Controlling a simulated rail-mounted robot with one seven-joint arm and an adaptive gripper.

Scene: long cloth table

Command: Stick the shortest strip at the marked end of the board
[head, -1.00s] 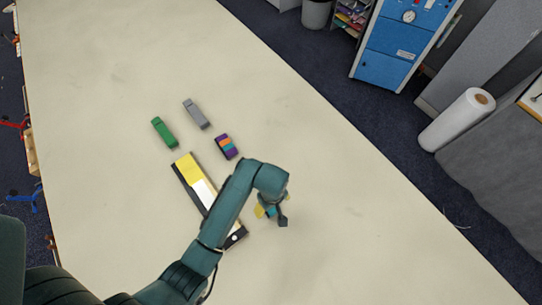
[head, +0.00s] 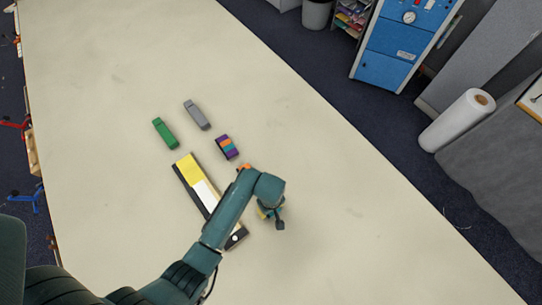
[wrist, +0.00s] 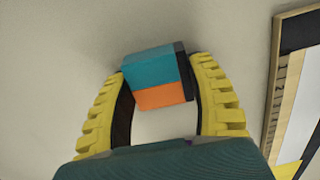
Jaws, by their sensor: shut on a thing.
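The board (head: 207,203) is long and black, lying diagonally left of my gripper, with a yellow strip (head: 188,168) and a white strip (head: 205,194) along it. A white dot (head: 235,238) marks its near end. In the wrist view the board's edge (wrist: 278,100) with tick marks shows at right. My gripper (wrist: 160,72) is shut on a short teal and orange strip (wrist: 152,70) with a dark end, held between the yellow fingers. In the head view my gripper (head: 266,212) is right of the board, and the held strip is mostly hidden.
A green strip (head: 165,134), a grey strip (head: 197,115) and a purple, orange and teal striped piece (head: 227,147) lie beyond the board. A small orange patch (head: 244,167) shows beside my arm, mostly hidden. The table to the right is clear.

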